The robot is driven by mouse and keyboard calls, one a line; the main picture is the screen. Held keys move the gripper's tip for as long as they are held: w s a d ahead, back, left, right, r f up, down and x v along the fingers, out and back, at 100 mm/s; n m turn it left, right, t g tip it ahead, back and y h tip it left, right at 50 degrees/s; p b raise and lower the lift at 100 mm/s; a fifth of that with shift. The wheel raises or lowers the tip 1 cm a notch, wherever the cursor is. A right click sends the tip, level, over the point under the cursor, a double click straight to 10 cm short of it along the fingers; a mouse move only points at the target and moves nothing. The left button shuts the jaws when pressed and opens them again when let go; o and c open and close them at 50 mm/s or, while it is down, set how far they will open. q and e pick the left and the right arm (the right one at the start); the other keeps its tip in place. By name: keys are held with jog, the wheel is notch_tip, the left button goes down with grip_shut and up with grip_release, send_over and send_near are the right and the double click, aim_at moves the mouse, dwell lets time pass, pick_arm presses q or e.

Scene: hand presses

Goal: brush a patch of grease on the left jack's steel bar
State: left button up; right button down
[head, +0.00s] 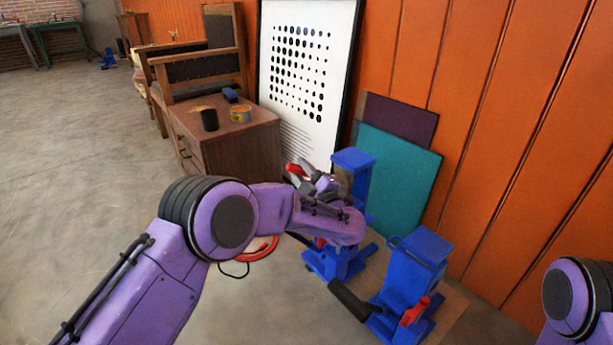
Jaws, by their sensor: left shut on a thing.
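The left jack (353,161) is a blue hand press standing on the floor near the wall, partly hidden behind my left arm. My left gripper (323,186) is at the upper part of this jack, beside its post. It is shut on what looks like the brush, with a red end (293,169) showing to the left of the jaws. The brush's bristles, the jack's steel bar and any grease patch cannot be made out clearly here. My right gripper is outside the picture; only part of my right arm shows at the right edge.
A second blue jack (426,245) with a black-gripped lever (349,300) stands to the right. A wooden cabinet (232,146) holds a black cup (209,120), a yellowish tin (241,114) and a blue block (230,95). Panels (398,170) lean on the orange wall. Open floor lies left.

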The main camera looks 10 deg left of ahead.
pick_arm(q)
jog(key=shift+w+a, duration=0.2)
jog(key=shift+r+p, duration=0.55)
jog(key=shift+p, duration=0.05)
jog(key=s+p, duration=0.7)
jog(key=shift+s+a, duration=0.2)
jog(key=shift+a, duration=0.1)
jog(key=shift+f, duration=0.1)
jog(key=shift+s+a+p, duration=0.95)
jog(key=shift+s+p, duration=0.15)
jog(key=shift+s, duration=0.05)
